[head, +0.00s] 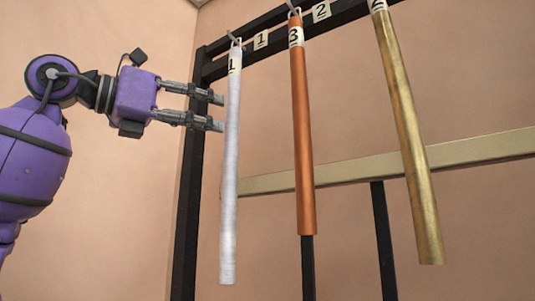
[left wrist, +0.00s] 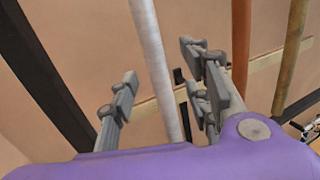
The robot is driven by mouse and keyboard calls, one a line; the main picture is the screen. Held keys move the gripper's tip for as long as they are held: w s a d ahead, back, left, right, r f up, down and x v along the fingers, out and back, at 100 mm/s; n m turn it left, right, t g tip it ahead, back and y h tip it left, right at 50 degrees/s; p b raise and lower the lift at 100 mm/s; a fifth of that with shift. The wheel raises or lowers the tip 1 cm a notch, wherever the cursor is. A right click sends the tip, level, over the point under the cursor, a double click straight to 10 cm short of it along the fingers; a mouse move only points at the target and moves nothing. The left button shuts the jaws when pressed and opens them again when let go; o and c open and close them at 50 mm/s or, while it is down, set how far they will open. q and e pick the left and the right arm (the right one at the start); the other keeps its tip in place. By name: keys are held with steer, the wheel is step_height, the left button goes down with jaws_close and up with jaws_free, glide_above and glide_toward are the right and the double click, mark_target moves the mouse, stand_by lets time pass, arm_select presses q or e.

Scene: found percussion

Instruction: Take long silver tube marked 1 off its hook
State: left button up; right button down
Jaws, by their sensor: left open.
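The long silver tube (head: 231,165), marked 1 near its top, hangs almost upright from a hook (head: 234,40) on the black rack. My left gripper (head: 222,112) is open and empty, just left of the tube's upper half in the head view. Its two fingers point right, one above the other, with the tips close to the tube. In the left wrist view the silver tube (left wrist: 158,60) runs through the gap between the fingers of the left gripper (left wrist: 168,85). I cannot tell whether either finger touches it. My right gripper is not in view.
A copper tube (head: 303,140) marked 3 and a brass tube (head: 408,140) marked 2 hang to the right. The black rack post (head: 188,200) stands behind and left of the silver tube. A pale crossbar (head: 460,155) runs behind the tubes.

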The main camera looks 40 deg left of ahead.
mark_target(226, 132)
arm_select(q)
steer(key=shift+n+g, duration=0.3)
steer(key=p+x, duration=0.1)
steer(key=x, duration=0.1)
steer(key=f+p+x, duration=0.1)
steer(key=p+x, duration=0.1)
steer(key=x, duration=0.1)
steer(key=shift+w+a, duration=0.15)
steer(key=shift+w, duration=0.4)
steer(key=shift+w+f, duration=0.25)
steer(key=c, duration=1.1)
jaws_close()
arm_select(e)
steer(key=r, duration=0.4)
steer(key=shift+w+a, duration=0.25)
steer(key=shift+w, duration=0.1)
